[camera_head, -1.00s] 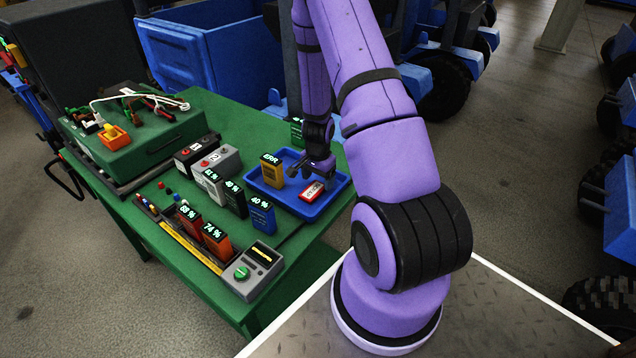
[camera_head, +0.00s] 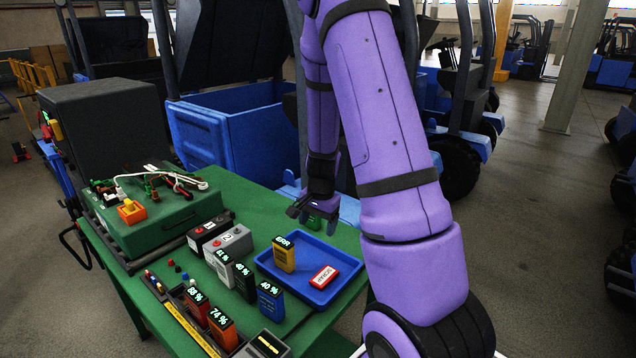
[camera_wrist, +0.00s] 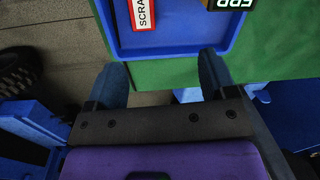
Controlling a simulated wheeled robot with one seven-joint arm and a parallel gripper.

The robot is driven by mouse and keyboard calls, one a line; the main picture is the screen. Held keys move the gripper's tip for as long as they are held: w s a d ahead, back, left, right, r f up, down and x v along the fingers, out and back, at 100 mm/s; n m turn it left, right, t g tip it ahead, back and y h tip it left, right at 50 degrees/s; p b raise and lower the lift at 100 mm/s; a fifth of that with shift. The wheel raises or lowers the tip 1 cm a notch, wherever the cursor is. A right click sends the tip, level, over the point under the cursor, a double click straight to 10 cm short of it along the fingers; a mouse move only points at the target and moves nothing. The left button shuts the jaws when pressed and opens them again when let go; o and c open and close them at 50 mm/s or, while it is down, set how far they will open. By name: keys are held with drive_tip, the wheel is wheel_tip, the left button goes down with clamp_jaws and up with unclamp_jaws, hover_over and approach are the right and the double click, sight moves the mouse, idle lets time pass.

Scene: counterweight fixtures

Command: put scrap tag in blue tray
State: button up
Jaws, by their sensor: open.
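The scrap tag (camera_head: 324,277), red with a white label, lies flat in the blue tray (camera_head: 345,258) on the green table, toward the tray's right side. In the wrist view the tag (camera_wrist: 143,14) shows at the top edge, partly cut off, inside the tray (camera_wrist: 185,40). My gripper (camera_head: 298,212) is raised above the far side of the tray, apart from the tag. In the wrist view my gripper (camera_wrist: 162,76) has its two fingers wide apart with nothing between them.
A yellow block marked ERR (camera_head: 284,254) stands in the tray's left part. Several percent-marked blocks, such as a blue one (camera_head: 270,300), stand left of the tray. A grey battery (camera_head: 230,245) and a green case (camera_head: 150,220) are farther left.

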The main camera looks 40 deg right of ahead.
drive_tip(key=s+a+r+n+t, duration=0.15)
drive_tip(key=a+r+n, duration=0.35)
drive_tip(key=r, duration=0.5)
drive_tip(key=s+a+r+n+t, duration=0.1)
drive_tip(key=s+a+r+n, duration=0.15)
drive_tip(key=a+r, duration=0.55)
drive_tip(key=s+a+r+n+t, duration=0.1)
drive_tip(key=s+a+r+n, duration=0.2)
drive_tip(key=s+r, duration=0.3)
drive_tip(key=s+a+r+n+t, duration=0.1)
drive_tip(key=s+a+r+n, duration=0.2)
drive_tip(key=s+r, duration=0.3)
drive_tip(key=s+n, duration=0.1)
drive_tip(key=s, duration=0.3)
drive_tip(key=shift+a+r, duration=0.15)
drive_tip(key=shift+a, duration=0.2)
